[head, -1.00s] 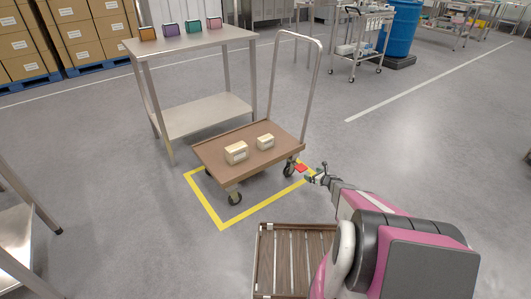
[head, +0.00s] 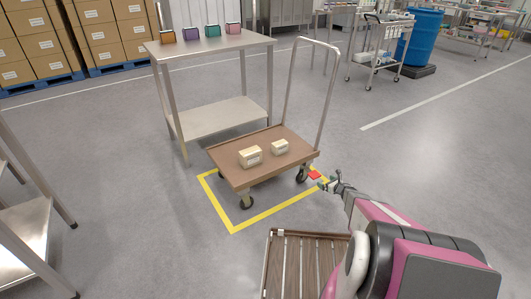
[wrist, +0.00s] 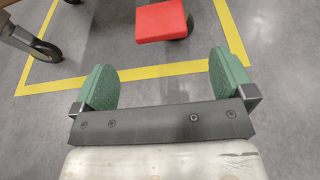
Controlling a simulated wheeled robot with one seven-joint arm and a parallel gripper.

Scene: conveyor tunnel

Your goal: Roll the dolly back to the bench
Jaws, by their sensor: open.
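The dolly (head: 228,165) has a brown deck, caster wheels and a tall metal push handle (head: 325,100) at its right end. Two cream boxes, a left one (head: 251,157) and a right one (head: 280,147), sit on its deck. It stands within a yellow floor outline (head: 262,217), beside the steel bench (head: 205,46). A red pedal (head: 314,175) sticks out low by the dolly's right wheel. My gripper (head: 328,184) is open and empty near the pedal. In the wrist view the red pedal (wrist: 161,22) lies beyond the two green fingertips (wrist: 162,80), apart from them.
Several small coloured boxes (head: 190,33) stand on the bench top. A slatted wooden surface (head: 290,262) is low in front. A steel table (head: 28,235) is at the left edge. A cart (head: 378,55) and blue barrel (head: 420,38) stand at the back right. Open floor lies right.

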